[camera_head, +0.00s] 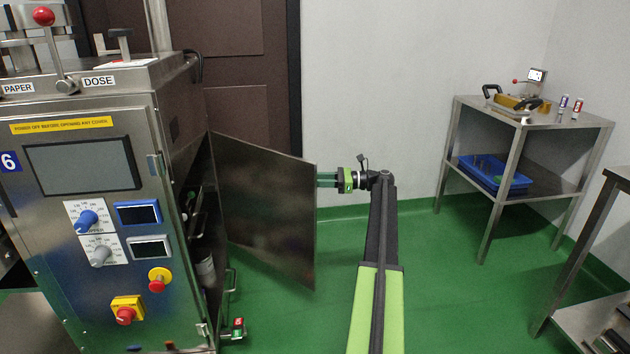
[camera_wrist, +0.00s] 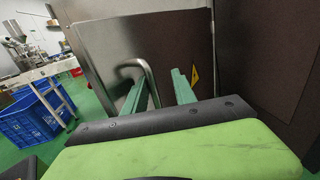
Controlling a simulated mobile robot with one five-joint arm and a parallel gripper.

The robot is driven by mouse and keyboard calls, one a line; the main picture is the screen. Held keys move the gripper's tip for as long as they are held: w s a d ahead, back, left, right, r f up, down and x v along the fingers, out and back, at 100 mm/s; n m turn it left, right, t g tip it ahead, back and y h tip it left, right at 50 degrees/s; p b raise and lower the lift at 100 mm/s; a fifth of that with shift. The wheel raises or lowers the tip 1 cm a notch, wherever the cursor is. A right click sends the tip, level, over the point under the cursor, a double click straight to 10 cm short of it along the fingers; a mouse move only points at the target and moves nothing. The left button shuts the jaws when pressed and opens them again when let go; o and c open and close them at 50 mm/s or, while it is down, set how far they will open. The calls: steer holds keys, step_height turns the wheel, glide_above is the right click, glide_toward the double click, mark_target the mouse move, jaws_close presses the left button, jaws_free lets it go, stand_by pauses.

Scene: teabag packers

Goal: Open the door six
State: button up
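The machine marked 6 (camera_head: 88,240) stands at the left in the head view. Its metal side door (camera_head: 265,215) is swung out wide, and the dark inside shows behind the hinge side. My gripper (camera_head: 323,180) is at the door's free edge, partly hidden behind it. In the wrist view the door panel (camera_wrist: 180,45) has a bent metal handle (camera_wrist: 148,78). My gripper's two green fingers (camera_wrist: 160,88) are apart there and reach toward the panel. The handle is close to the left finger; I cannot tell whether they touch.
A steel table (camera_head: 520,118) with a blue tray (camera_head: 492,178) on its lower shelf stands at the right back. Another steel table (camera_head: 600,215) is at the right edge. Blue crates (camera_wrist: 35,115) show in the wrist view. The green floor between is clear.

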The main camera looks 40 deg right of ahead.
steer(key=v, duration=1.2)
